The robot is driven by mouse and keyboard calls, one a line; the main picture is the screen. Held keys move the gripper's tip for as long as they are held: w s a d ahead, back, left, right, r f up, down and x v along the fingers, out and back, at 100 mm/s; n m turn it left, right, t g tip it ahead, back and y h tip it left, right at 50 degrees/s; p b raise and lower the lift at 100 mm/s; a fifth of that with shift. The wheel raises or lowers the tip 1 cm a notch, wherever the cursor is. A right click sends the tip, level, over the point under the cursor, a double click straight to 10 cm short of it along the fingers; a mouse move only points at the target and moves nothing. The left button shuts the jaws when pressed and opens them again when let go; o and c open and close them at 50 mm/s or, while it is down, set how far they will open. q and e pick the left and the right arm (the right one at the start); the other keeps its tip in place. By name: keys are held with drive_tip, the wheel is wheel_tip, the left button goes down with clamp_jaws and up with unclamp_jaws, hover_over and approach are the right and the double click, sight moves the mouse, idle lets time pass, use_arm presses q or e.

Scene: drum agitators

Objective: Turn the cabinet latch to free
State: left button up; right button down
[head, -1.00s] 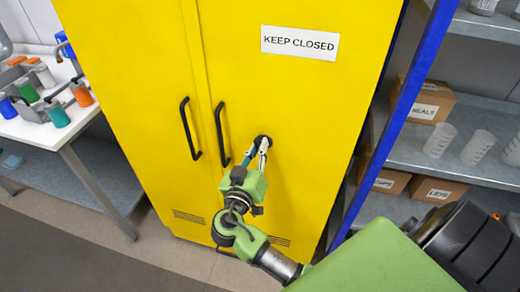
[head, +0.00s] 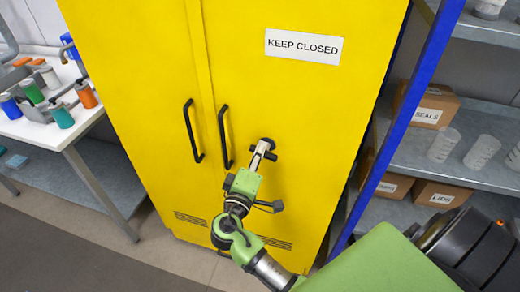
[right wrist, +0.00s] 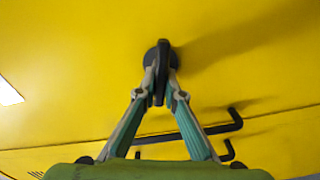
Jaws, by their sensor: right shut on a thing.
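The yellow cabinet (head: 305,95) stands closed in front of me, its two doors meeting at a seam. The black latch (head: 267,141) sits on the right door, to the right of the door handles. My right gripper (head: 261,152) is at the latch, its fingers seen nearly edge-on in the head view. In the right wrist view, my right gripper (right wrist: 161,80) is shut on the latch's thin black bar (right wrist: 162,60), with a fingertip on either side. The round latch base shows behind the bar. My left gripper is not in view.
Two black handles, the left one (head: 193,130) and the right one (head: 224,136), stick out close to the gripper. A "KEEP CLOSED" sign (head: 303,46) is above. A bench (head: 75,135) stands at left, and shelves with boxes (head: 428,105) at right behind a blue post.

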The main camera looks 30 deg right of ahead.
drive_tip(key=shift+f+n+p, duration=0.15)
drive_tip(key=shift+n+p, duration=0.3)
drive_tip(key=shift+n, duration=1.25)
drive_tip(key=c, duration=2.1)
unclamp_jaws()
drive_tip(key=shift+c, duration=0.2)
drive_tip(key=shift+f, duration=0.1)
drive_tip(key=v, duration=1.2)
drive_tip(key=shift+w, duration=0.1)
